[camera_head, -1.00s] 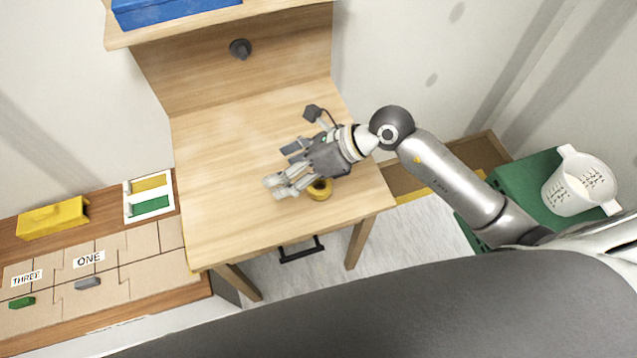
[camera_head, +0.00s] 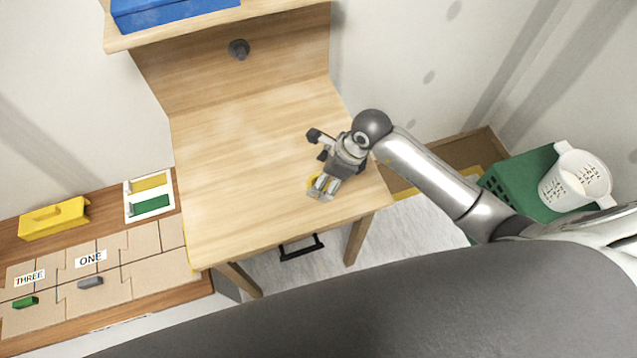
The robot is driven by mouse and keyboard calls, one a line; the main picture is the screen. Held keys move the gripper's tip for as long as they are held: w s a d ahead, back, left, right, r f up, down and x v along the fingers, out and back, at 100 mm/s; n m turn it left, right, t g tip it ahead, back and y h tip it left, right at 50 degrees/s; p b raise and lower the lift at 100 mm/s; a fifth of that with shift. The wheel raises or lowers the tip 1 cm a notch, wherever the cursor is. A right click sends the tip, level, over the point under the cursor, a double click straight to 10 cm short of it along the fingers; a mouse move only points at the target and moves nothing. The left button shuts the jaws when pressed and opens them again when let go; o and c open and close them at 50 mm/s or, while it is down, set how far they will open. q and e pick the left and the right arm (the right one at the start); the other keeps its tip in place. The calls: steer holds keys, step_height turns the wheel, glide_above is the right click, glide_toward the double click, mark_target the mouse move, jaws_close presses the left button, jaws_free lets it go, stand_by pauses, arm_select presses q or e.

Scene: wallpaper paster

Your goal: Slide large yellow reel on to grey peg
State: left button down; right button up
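The yellow reel (camera_head: 313,181) lies on the wooden table near its front right part. Only a small piece of it shows beside my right gripper's fingers. My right gripper (camera_head: 322,188) points down at the reel, with its fingers over or around it. The fingers overlap in this view, so I cannot tell whether they are closed on the reel. The grey peg (camera_head: 239,49) sticks out of the table's upright wooden back panel, and nothing is on it. My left gripper is not in view.
The table top (camera_head: 225,150) is clear between reel and peg. A shelf with a blue box (camera_head: 175,10) is above the peg. A lower bench at left holds a yellow box (camera_head: 54,218) and puzzle-like boards. A green crate with a white basket (camera_head: 574,180) stands at right.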

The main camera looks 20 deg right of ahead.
mark_target(312, 179)
steer(key=shift+p+x, duration=0.4)
steer(key=shift+x, duration=1.7)
steer(key=shift+s+d, duration=0.2)
steer(key=shift+s, duration=0.05)
steer(key=c, duration=1.1)
